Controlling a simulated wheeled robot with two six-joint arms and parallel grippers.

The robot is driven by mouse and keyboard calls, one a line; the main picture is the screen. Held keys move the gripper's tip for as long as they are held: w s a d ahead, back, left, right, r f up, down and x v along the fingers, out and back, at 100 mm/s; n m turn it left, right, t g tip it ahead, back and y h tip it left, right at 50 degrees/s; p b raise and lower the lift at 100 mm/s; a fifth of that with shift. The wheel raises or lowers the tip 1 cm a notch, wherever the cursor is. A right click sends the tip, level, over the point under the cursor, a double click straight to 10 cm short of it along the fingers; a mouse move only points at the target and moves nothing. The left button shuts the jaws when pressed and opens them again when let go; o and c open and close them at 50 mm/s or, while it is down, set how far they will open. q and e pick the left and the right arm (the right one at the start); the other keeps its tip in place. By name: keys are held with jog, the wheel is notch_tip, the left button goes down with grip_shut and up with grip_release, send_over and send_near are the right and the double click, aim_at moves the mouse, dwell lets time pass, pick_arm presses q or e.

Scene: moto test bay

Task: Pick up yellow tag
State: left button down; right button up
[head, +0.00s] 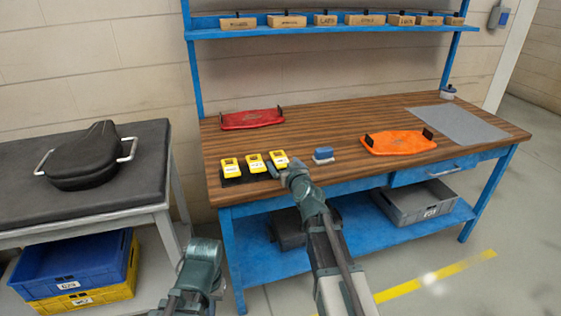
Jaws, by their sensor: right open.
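Three yellow tags stand in a row on a dark mat (240,179) at the front left of the wooden workbench: a left one (230,167), a middle one (255,163) and a right one (279,159). Each has a white label too small to read. My right gripper (276,169) is open, just in front of the right tag and close to its lower edge. I cannot tell whether it touches the tag. It hides part of the mat's right end. Part of my left arm shows low in the picture, but its gripper is not visible.
On the workbench (330,115) lie a red tray (250,119), a blue block-like item (323,154), an orange tray (398,143) and a grey mat (458,123). A shelf with small boxes runs above. The bench's middle is clear.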

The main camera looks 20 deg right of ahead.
aim_at(281, 160)
jog(key=w, duration=0.4)
jog(key=shift+w+a+f, duration=0.1)
jog(key=shift+w+f, duration=0.1)
jog(key=shift+f, duration=0.1)
pick_arm(q)
jog(key=shift+f, duration=0.25)
pick_arm(e)
jog(key=shift+s, duration=0.1)
